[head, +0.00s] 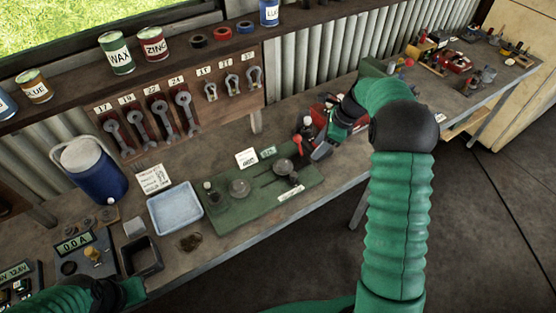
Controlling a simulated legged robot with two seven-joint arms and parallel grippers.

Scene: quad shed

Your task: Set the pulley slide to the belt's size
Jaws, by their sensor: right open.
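A green board (232,222) lies on the workbench with two round grey pulleys on it, a left one (240,187) and a right one (283,166). A dark slot or bar runs between the pulleys, and dark parts sit beside the right one. A white label strip (291,192) lies along the front edge. A white card (246,157) and a small green tag (268,152) stand at the back. I cannot make out a belt. My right gripper (318,146) is open near a red-topped part (298,142), right of the board; contact is unclear. My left gripper (132,291) is low at left, its jaws unclear.
Wrenches (157,112) hang on the back panel. A red box (325,110) stands behind my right gripper. The bench's front edge is close.

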